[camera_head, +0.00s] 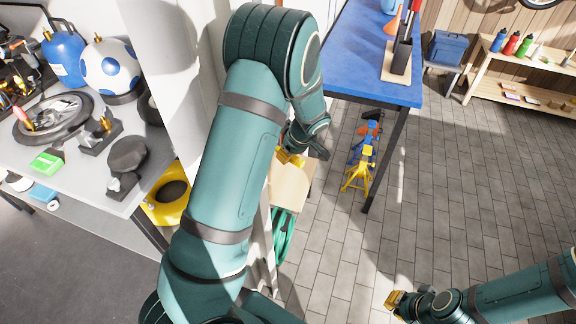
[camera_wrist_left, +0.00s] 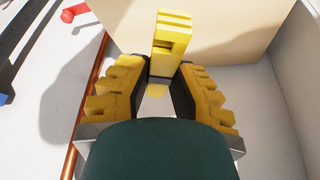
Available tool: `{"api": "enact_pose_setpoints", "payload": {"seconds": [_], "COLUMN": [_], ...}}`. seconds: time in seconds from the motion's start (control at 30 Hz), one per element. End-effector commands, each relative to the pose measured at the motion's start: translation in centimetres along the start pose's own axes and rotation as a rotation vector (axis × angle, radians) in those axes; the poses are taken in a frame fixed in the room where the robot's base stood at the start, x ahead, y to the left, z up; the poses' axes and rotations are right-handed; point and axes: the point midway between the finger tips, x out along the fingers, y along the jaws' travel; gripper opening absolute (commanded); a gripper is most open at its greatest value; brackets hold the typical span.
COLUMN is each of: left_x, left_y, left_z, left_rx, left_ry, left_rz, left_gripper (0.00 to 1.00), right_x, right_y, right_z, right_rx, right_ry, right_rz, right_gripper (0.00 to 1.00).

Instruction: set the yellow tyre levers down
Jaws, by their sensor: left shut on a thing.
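My left gripper (camera_head: 290,157) is at the end of the large teal arm, above a pale wooden surface (camera_head: 289,188). In the left wrist view, its ridged yellow fingers (camera_wrist_left: 160,85) are closed in around a small yellow piece (camera_wrist_left: 157,91), which I take to be the tyre levers. My right gripper (camera_head: 395,301) is low at the right, over the tiled floor and away from the benches. Its fingers are too small to read.
A grey bench (camera_head: 80,178) at the left holds a wheel (camera_head: 53,116), a ball (camera_head: 108,68) and tools. A blue-topped table (camera_head: 350,65) stands behind, with a yellow stand (camera_head: 357,178) beneath. A pale board (camera_wrist_left: 215,35) is close to my left fingers. The tiled floor is open at the right.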

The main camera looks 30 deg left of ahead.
Motion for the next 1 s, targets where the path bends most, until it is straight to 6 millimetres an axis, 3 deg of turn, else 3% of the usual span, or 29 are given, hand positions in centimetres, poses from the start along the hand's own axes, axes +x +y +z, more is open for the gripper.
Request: {"api": "enact_pose_setpoints", "payload": {"seconds": [0.4,0.77,0.8,0.87,1.0], "left_x": [4.4,4.6,4.6,4.5,4.5], "left_y": [0.0,0.0,0.0,0.0,0.0], "left_z": [1.8,1.9,1.9,1.9,1.8], "left_rx": [0.001,0.0,0.0,0.0,0.0], "left_ry": [0.0,0.0,0.0,0.0,0.0], "left_rz": [-0.001,0.001,0.001,0.001,0.001], "left_gripper": [0.0,0.0,0.28,0.47,0.47], "right_x": [0.9,1.2,1.2,1.1,1.1], "right_y": [0.3,0.4,0.4,0.4,0.4], "right_z": [-0.1,-0.1,-0.2,-0.2,-0.2], "right_rx": [-0.001,-0.001,-0.001,-0.001,-0.001], "right_ry": [0.005,0.006,0.007,0.007,0.007], "right_rz": [0.0,0.0,0.0,0.0,0.0], "right_gripper": [0.0,0.0,0.0,0.0,0.0]}}
